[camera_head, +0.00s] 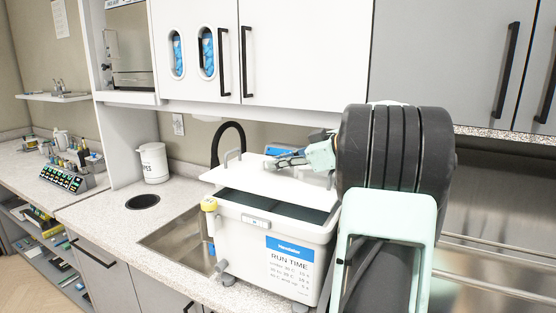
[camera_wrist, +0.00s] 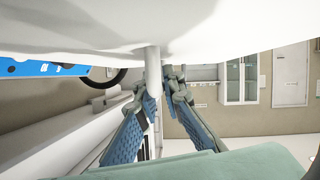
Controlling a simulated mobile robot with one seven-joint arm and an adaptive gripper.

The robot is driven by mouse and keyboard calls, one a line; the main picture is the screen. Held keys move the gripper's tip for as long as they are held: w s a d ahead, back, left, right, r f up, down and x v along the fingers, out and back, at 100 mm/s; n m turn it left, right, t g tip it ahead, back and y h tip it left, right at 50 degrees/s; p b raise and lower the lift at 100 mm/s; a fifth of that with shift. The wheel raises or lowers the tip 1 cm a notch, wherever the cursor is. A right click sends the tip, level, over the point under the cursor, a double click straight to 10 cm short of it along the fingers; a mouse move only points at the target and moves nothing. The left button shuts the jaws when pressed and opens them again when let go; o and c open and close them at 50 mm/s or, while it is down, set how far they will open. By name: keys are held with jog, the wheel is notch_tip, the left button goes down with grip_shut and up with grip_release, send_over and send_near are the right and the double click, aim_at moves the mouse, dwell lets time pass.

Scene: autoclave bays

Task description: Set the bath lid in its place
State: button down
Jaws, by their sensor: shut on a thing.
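The white bath lid (camera_head: 255,176) is held above the rear part of the bath in the head view. Its surface also fills the top of the wrist view (camera_wrist: 200,25). The white bath (camera_head: 240,236) stands on the counter with its dark interior showing below the lid's front edge, so the two look apart there. My gripper (camera_head: 291,160) is over the lid. In the wrist view its blue-padded fingers (camera_wrist: 163,92) are closed around a white post of the lid's handle (camera_wrist: 153,70). The far edge of the bath is hidden by the lid and my arm.
A sink (camera_head: 172,242) lies left of the bath, with a black tap (camera_head: 230,130) behind. A white canister (camera_head: 153,162) and a round counter hole (camera_head: 143,202) are further left. Wall cabinets (camera_head: 285,50) hang above. A yellow-topped item (camera_head: 209,204) is at the bath's left corner.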

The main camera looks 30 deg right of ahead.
aim_at(285, 175)
jog(key=shift+f, duration=0.15)
jog(key=shift+w+f, duration=0.1)
jog(key=shift+f, duration=1.65)
jog(key=shift+f, duration=0.15)
